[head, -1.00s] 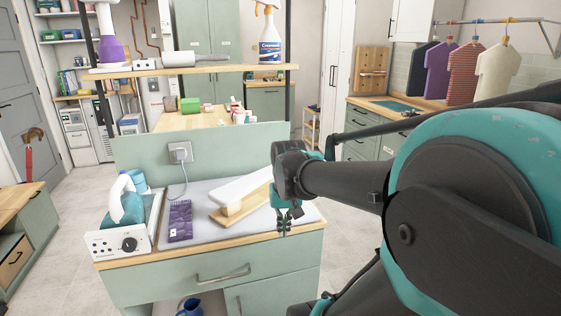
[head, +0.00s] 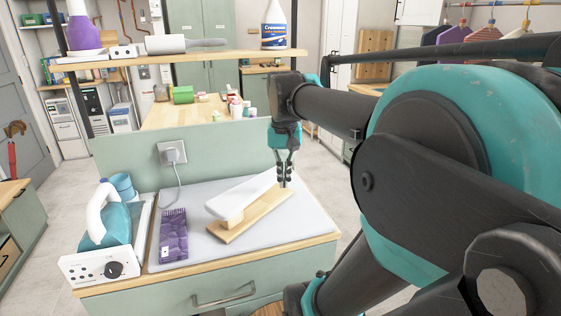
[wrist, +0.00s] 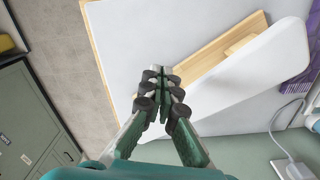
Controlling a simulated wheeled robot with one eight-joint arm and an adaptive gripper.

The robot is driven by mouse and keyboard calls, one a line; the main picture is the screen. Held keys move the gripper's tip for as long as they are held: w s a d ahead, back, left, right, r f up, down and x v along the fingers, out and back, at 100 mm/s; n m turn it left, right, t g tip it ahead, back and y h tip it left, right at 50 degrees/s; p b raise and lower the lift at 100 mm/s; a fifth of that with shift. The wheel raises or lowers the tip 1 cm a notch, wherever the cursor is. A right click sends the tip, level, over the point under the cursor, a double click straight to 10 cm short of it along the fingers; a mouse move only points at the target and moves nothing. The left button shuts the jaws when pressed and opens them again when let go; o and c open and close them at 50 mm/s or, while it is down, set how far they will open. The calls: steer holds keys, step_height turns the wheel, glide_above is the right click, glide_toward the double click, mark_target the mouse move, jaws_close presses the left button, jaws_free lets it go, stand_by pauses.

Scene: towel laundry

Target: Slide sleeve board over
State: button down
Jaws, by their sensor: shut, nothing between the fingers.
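The sleeve board (head: 243,201) lies on the grey ironing mat (head: 188,253), its white padded top above a wooden base (head: 252,222), slanting toward the back right. In the wrist view, its white top (wrist: 240,85) spreads across the right side, with the wooden base (wrist: 203,55) beyond. My gripper (head: 285,182) points down at the board's far right end. In the wrist view, my gripper (wrist: 162,75) has its fingers together and empty, close to the board's narrow end. I cannot tell whether it touches the board.
A purple patterned folded cloth (head: 173,235) lies left of the board. A teal iron (head: 103,230) on its white station stands at the counter's left. A socket with a plug (head: 173,152) is on the panel behind. The mat's front right is clear.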

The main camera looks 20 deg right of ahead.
steer(key=w+d, duration=0.3)
steer(key=w, duration=0.6)
steer(key=w+d, duration=0.3)
steer(key=w, duration=0.7)
steer(key=f, duration=0.5)
steer(key=shift+a, duration=0.25)
steer(key=shift+s+a, duration=0.15)
steer(key=shift+s, duration=0.4)
steer(key=shift+s+a, duration=0.2)
steer(key=shift+s, duration=0.5)
steer(key=shift+s+a, duration=0.25)
steer(key=shift+s, duration=0.5)
steer(key=shift+s+a, duration=0.2)
steer(key=shift+s, duration=0.5)
steer(key=shift+w, duration=0.15)
